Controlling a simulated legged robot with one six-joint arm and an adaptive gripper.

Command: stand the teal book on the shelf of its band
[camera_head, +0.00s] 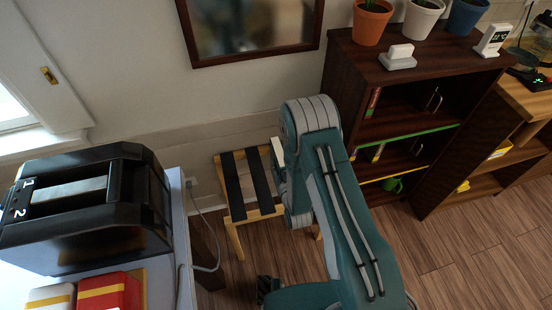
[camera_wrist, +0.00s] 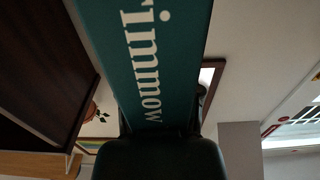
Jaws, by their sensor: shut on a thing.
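The teal book (camera_wrist: 150,65) fills the middle of the wrist view, with pale lettering along its spine. My gripper (camera_wrist: 155,140) is shut on it; a dark part of the gripper covers its lower end. In the head view my teal arm hides most of the gripper, and a pale edge beside the arm may be the book; I cannot tell. The dark bookcase (camera_head: 345,65) stands right of my arm. One shelf has a green front band (camera_head: 412,138), and a lower one has a yellow band (camera_head: 396,174). A thin red-and-green book (camera_head: 373,102) stands at the upper compartment's left.
A wire bookend (camera_head: 434,100) stands in the upper compartment. A green mug (camera_head: 393,185) sits low in the bookcase. Pots and small devices stand on its top. A slatted stool (camera_head: 237,218) is behind my arm. A black machine (camera_head: 85,205) stands on the left table.

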